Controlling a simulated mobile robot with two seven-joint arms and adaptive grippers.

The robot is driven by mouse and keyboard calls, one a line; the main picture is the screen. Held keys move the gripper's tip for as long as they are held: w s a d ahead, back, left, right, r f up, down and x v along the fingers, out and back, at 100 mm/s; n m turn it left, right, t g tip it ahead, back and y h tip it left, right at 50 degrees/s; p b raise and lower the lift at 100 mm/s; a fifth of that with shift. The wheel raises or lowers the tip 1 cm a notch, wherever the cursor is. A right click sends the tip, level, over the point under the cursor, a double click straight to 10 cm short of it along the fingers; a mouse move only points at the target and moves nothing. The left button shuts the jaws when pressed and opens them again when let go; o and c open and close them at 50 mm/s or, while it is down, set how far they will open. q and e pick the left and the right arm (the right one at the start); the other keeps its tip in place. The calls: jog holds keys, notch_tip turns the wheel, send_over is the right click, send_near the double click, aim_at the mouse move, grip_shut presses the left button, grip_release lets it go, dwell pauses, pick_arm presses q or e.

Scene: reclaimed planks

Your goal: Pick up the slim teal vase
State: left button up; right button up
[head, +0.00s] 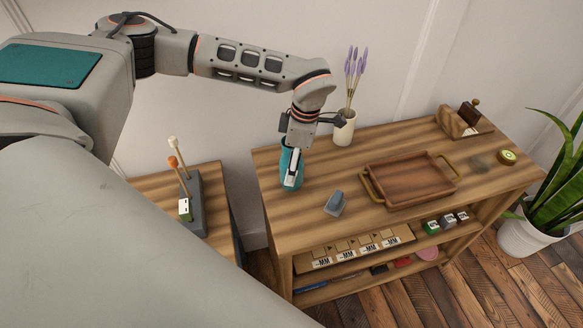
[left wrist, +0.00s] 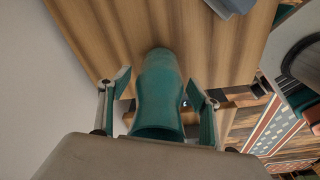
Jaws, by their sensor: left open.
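The slim teal vase (head: 288,168) stands upright on the left part of the wooden shelf top, partly hidden by my gripper in the head view. My left gripper (head: 291,165) reaches down over it from above. In the left wrist view the vase (left wrist: 160,90) lies between the two teal-padded fingers of my left gripper (left wrist: 160,95). The fingers are open, one on each side, with a visible gap to the vase on both sides. My right gripper is not in view.
A cream pot with lavender (head: 344,127) stands behind the vase. A small grey-blue object (head: 335,203) and a wooden tray (head: 394,196) with handles are to its right. The shelf's left edge is close to the vase. A lower side table (head: 160,187) stands at left.

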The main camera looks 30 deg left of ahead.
pick_arm(q)
jog(key=shift+a+f, duration=0.15)
jog(key=shift+f, duration=0.8)
jog(key=c, duration=1.4)
